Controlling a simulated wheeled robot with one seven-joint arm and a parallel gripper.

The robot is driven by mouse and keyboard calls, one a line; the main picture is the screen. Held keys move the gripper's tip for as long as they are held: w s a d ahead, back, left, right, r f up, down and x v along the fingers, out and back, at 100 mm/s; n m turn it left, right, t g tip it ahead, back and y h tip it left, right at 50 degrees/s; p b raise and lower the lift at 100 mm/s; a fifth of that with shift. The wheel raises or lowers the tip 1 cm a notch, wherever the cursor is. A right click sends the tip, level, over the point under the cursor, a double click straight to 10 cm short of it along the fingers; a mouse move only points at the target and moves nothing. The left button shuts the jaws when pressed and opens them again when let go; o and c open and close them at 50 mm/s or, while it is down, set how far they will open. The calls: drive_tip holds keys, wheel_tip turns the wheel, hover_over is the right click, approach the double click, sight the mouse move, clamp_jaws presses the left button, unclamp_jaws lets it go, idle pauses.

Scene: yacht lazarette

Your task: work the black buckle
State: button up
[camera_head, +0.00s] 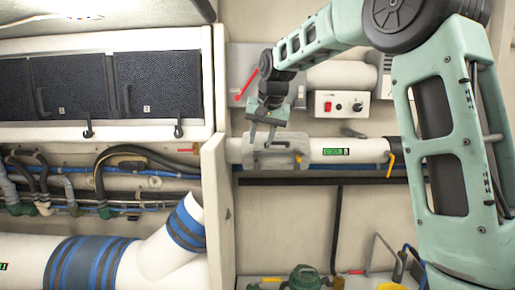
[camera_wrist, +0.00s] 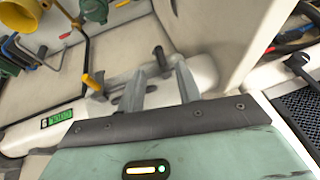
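A white cylinder (camera_head: 355,149) lies level on the wall with a grey clamp (camera_head: 275,158) around its left part. In the wrist view the clamp carries a yellow-tipped lever (camera_wrist: 93,83) and a black-tipped lever (camera_wrist: 160,57), which looks like the black buckle. My gripper (camera_head: 261,142) points down at the clamp from above. In the wrist view its two grey fingers (camera_wrist: 160,76) are spread, with the black tip showing in or just beyond the gap. I cannot tell whether they touch it. The black buckle is not clear in the head view.
A cream partition (camera_head: 217,210) stands close left of the clamp. Dark cabinet panels with black catches (camera_head: 88,129) are at left. Green valves (camera_head: 304,277) sit below; the wall between is mostly clear.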

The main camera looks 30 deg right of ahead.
sight(257, 157)
drive_tip(key=p+x, duration=0.1)
drive_tip(key=x, duration=0.4)
drive_tip(key=shift+w+f, duration=0.15)
drive_tip(key=shift+f, duration=0.15)
clamp_jaws()
